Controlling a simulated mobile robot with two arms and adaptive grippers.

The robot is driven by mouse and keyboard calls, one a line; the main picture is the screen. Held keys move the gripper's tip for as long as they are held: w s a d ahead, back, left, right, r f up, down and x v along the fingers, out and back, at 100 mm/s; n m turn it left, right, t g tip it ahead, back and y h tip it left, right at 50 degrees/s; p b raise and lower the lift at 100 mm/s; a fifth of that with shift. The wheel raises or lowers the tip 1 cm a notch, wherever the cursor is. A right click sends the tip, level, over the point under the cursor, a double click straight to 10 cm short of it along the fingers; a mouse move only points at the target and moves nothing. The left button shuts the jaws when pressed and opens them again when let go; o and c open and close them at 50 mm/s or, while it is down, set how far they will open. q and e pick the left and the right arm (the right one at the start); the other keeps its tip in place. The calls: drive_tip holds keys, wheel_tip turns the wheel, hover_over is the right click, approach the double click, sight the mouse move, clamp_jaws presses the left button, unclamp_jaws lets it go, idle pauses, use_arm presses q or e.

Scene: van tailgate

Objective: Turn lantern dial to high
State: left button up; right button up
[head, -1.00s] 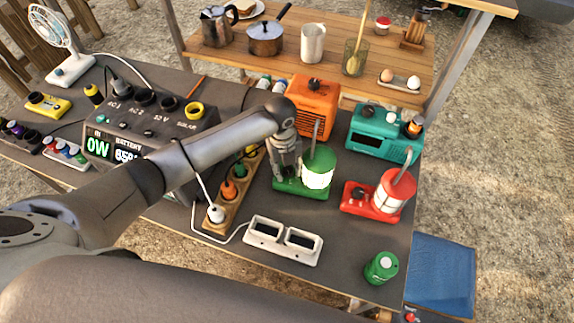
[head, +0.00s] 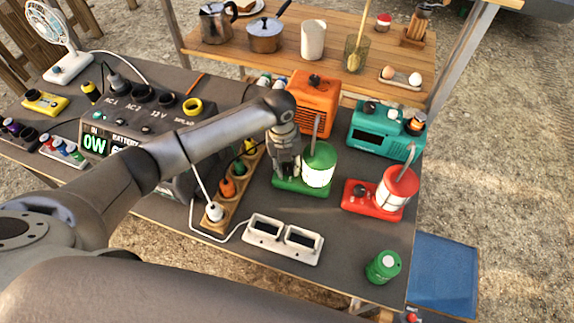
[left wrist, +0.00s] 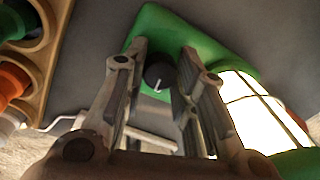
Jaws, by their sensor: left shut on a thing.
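The green lantern (head: 319,165) stands upright on its green base (head: 312,189) near the middle of the table, its panel lit pale. My left gripper (head: 287,172) points down over the left part of that base and hides its dial in the head view. In the left wrist view the black dial (left wrist: 160,75) sits between the fingertips of my left gripper (left wrist: 163,72), which is shut on it. A white pointer line on the dial points toward the bottom of that picture. My right gripper is not in view.
A red lantern (head: 397,187) stands to the right, with an orange heater-like box (head: 315,100) and a teal radio (head: 381,141) behind. A socket strip (head: 229,211) lies left and a white double frame (head: 283,240) in front. A green can (head: 383,267) is near the front edge.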

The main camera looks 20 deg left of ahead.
sight(285, 164)
use_arm(q)
drive_tip(key=m+b, duration=0.3)
drive_tip(key=m, duration=0.2)
drive_tip(key=shift+w+f+b, duration=0.1)
drive_tip(key=shift+f+b, duration=0.05)
drive_tip(key=shift+b, duration=0.25)
drive_tip(key=shift+m+b, duration=0.85)
drive_tip(key=shift+m, duration=0.45)
drive_tip(key=shift+r, duration=0.2)
drive_tip(key=o, duration=0.8)
drive_tip(key=shift+c, duration=0.2)
wheel_tip(285, 164, up, 12)
drive_tip(key=shift+a, duration=0.4)
